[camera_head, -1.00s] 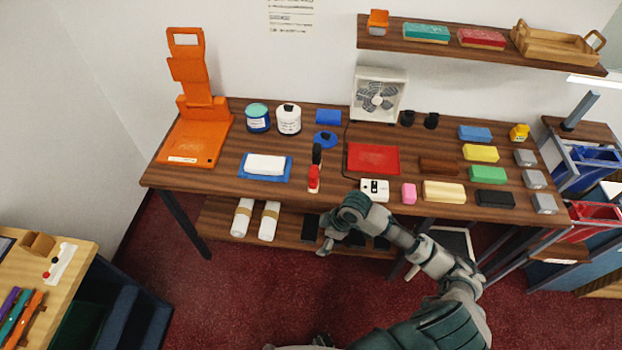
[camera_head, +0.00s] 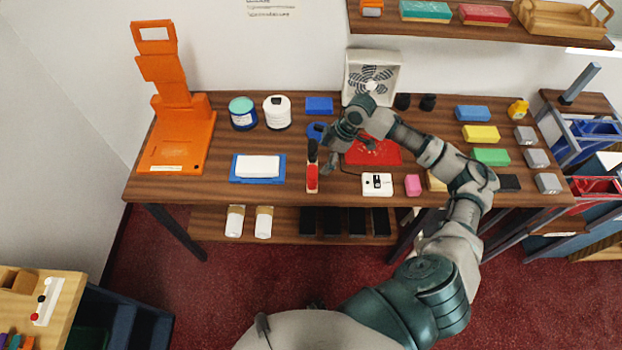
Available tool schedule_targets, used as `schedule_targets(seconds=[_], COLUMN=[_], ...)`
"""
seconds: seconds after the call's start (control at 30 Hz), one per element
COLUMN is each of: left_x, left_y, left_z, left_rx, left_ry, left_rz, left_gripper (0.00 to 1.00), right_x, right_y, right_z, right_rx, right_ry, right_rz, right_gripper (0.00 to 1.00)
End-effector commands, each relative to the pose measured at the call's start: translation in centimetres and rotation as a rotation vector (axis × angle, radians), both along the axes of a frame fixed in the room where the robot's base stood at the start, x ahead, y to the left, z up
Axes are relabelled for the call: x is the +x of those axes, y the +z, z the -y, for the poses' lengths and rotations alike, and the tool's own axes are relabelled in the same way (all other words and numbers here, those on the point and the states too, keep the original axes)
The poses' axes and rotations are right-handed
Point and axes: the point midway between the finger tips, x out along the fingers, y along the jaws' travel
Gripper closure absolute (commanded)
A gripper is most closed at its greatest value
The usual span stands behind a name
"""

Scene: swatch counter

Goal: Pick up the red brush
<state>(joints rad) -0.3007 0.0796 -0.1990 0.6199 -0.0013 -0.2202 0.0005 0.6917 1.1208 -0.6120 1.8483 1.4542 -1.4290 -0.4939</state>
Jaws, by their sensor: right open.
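The red brush (camera_head: 312,178) lies near the front edge of the brown table (camera_head: 215,190), with a black end pointing to the back and a red end toward the front. My right gripper (camera_head: 328,160) is open, just to the right of the brush and close to its black part. Its fingers look empty; I cannot tell whether one touches the brush. My left gripper is not in view.
A white block on a blue tray (camera_head: 236,178) lies left of the brush. A white switch box (camera_head: 377,190) and a pink block (camera_head: 413,185) lie to the right. My right arm partly covers a red tray (camera_head: 385,155). An orange stand (camera_head: 180,135) is at left.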

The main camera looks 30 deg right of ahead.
Motion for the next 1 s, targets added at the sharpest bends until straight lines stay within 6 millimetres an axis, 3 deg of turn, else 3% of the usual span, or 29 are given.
schedule_targets(seconds=[0.13,0.47,0.7,0.97,1.0], left_x=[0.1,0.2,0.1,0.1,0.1], left_y=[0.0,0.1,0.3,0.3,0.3], left_z=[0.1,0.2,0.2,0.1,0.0], left_rx=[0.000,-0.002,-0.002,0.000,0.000], left_ry=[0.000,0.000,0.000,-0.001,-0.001], left_rz=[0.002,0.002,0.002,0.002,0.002], left_gripper=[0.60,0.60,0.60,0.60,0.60], right_x=[0.6,1.1,2.0,2.0,2.0], right_y=[-2.7,-4.8,-8.3,-8.8,-8.8], right_z=[-1.0,-2.2,-3.3,-3.2,-3.2], right_rx=[0.000,-0.002,-0.001,-0.001,-0.002], right_ry=[0.000,0.002,0.001,0.001,0.001], right_rz=[-0.002,0.000,0.000,0.001,0.001], right_gripper=[0.02,0.02,0.02,0.02,0.12])
